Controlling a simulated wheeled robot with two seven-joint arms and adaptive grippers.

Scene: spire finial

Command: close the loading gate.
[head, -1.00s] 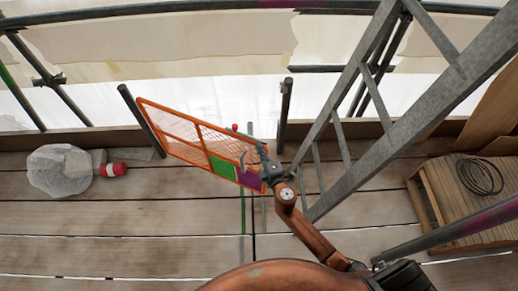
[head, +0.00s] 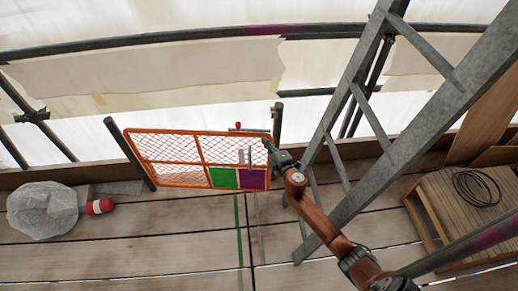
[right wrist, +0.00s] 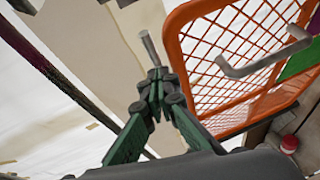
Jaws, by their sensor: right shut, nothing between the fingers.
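The loading gate (head: 201,149) is an orange-framed mesh panel with a green and a purple plate at its lower right. It spans most of the gap between the left post (head: 130,152) and the right post (head: 278,122). Its grey handle (head: 246,157) also shows in the right wrist view (right wrist: 262,62). My right gripper (head: 271,152) is at the gate's free right edge, close to the right post. In the right wrist view, its fingers (right wrist: 153,82) are shut and empty beside the orange frame. I cannot tell whether they touch it. My left gripper is out of view.
A red knob (head: 238,125) shows above the gate's top rail. A grey wrapped bundle (head: 42,209) and a red cylinder (head: 99,206) lie at left. A steel lattice beam (head: 405,130) and a wooden crate (head: 428,213) with coiled cable stand at right. The middle planks are clear.

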